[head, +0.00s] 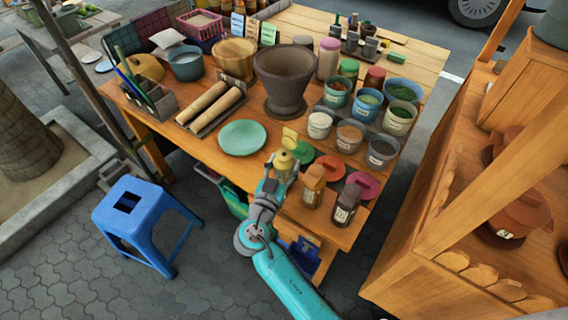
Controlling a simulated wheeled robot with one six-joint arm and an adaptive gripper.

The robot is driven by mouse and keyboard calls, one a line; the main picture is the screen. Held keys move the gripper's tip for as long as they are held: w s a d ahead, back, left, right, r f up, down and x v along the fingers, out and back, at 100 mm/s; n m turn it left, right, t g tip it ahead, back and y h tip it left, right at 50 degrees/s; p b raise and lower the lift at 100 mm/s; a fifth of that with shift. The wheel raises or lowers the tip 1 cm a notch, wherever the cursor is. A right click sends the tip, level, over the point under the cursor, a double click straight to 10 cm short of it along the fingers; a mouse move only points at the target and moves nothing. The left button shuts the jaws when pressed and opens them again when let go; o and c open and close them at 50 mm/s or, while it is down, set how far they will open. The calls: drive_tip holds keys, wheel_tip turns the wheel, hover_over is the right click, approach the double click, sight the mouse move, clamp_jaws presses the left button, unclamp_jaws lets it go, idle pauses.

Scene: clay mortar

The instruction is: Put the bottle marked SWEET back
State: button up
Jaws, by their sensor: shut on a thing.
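My gripper (283,172) is at the front edge of the wooden table, shut on a yellow-topped, bottle-like thing (284,158). The fingers hide its lower part and any mark on it, so I cannot tell whether it rests on the table. Two labelled bottles stand to its right: one with an orange-brown top (313,184) and a dark one with a brown top (345,204). Their labels are too small to read, so I cannot tell which bottle is marked SWEET.
Green (303,152), orange-red (330,167) and pink (364,184) discs lie by the bottles. Several bowls, including a white one (319,126), stand behind. A green plate (242,138) and a large mortar (286,80) are left and behind. A blue stool (145,215) stands on the paving.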

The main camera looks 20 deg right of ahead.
drive_tip(key=o, duration=1.2)
drive_tip(key=shift+f, duration=0.1)
drive_tip(key=shift+o, duration=0.2)
drive_tip(key=shift+s+a, duration=0.15)
drive_tip(key=shift+a, duration=0.05)
drive_tip(key=v, duration=1.1)
drive_tip(key=shift+s+a, duration=0.2)
drive_tip(key=shift+s, duration=0.05)
